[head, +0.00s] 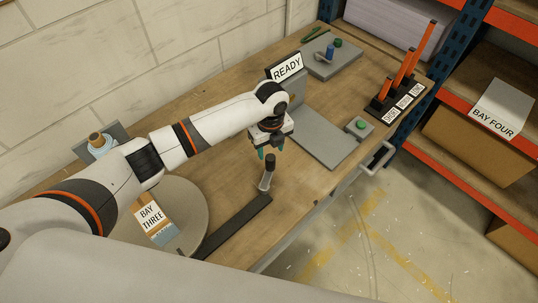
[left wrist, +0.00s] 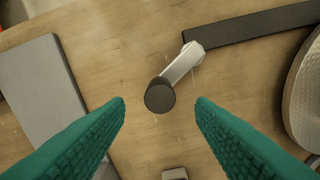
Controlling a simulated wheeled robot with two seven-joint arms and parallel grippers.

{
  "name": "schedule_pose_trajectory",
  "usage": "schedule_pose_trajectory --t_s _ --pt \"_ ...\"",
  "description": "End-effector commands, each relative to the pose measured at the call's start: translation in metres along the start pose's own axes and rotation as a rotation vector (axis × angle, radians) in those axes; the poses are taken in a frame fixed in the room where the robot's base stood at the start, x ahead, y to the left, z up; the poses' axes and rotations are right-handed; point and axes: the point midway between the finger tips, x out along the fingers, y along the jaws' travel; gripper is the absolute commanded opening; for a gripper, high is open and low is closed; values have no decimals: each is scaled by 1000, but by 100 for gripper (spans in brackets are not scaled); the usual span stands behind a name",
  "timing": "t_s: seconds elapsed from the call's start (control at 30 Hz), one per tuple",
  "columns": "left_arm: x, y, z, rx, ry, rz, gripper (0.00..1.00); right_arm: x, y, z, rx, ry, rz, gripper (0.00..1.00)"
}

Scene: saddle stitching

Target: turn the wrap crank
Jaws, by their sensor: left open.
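In the left wrist view the knob (left wrist: 160,96) shows end-on, with the silver arm (left wrist: 183,64) slanting up right to the bar (left wrist: 250,24). My left gripper (head: 266,153) hangs just above the knob. Its green fingers (left wrist: 160,108) are spread, with the knob showing between their tips; I see no contact. My right gripper is not in view.
A parcel tagged BAY THREE (head: 152,218) lies on the turntable. A rack of orange rods (head: 400,75) is farther right. Bare wood surrounds the knob.

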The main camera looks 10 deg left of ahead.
Motion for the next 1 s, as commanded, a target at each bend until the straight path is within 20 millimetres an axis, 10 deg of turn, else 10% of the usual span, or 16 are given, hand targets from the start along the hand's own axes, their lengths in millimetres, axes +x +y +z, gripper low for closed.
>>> schedule_pose_trajectory --t_s 0.3,0.7,1.0 --pt "48 0 0 0 -1 -1 50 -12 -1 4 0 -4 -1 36" --pt "58 0 0 1 0 1 50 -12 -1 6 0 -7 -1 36" --pt "57 0 0 1 0 0 2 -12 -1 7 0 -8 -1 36"
